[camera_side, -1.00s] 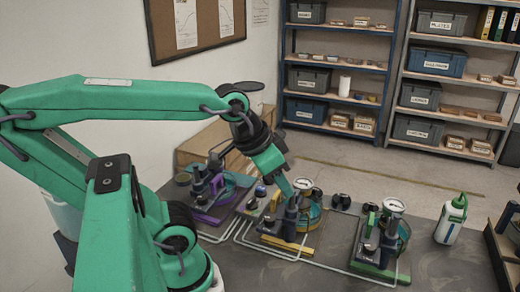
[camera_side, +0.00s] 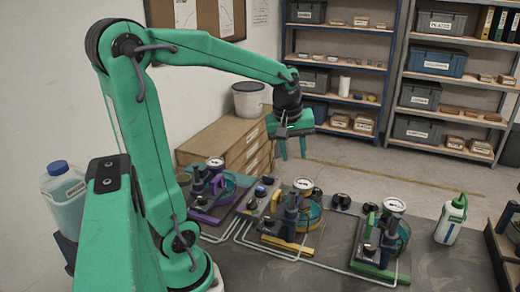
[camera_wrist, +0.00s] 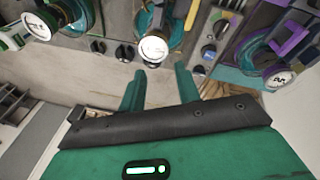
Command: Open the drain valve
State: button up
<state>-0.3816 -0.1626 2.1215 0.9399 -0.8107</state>
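Three valve units stand on the dark bench: a purple one (camera_side: 207,214), a yellow one (camera_side: 288,244) in the middle and a green one (camera_side: 376,269) at right. Each has a round white gauge and a dark upright body. No readable label shows which is the drain valve. My gripper (camera_side: 294,156) is raised above and behind the yellow unit, touching nothing. Its two green fingers are apart and empty. In the wrist view the fingers (camera_wrist: 160,88) point toward the yellow unit's gauge (camera_wrist: 154,48), with a yellow lever (camera_wrist: 192,14) beyond.
A small panel with knobs (camera_side: 261,196) sits between the purple and yellow units. Pale pipes run along the bench front. A white bottle with a green cap (camera_side: 450,220) stands at right. A wooden drawer cabinet (camera_side: 225,143) and shelves (camera_side: 335,65) are behind.

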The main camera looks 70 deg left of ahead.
jog(key=w+a+f+n+g, duration=0.2)
jog(key=a+f+n, duration=0.3)
jog(key=a+n, duration=0.45)
jog(key=n+h, duration=0.1)
jog(key=n, duration=0.3)
send_near(269, 180)
jog(key=shift+w+a+g, duration=0.3)
jog(key=shift+w+a, duration=0.05)
jog(key=shift+f, duration=3.85)
grip_shut()
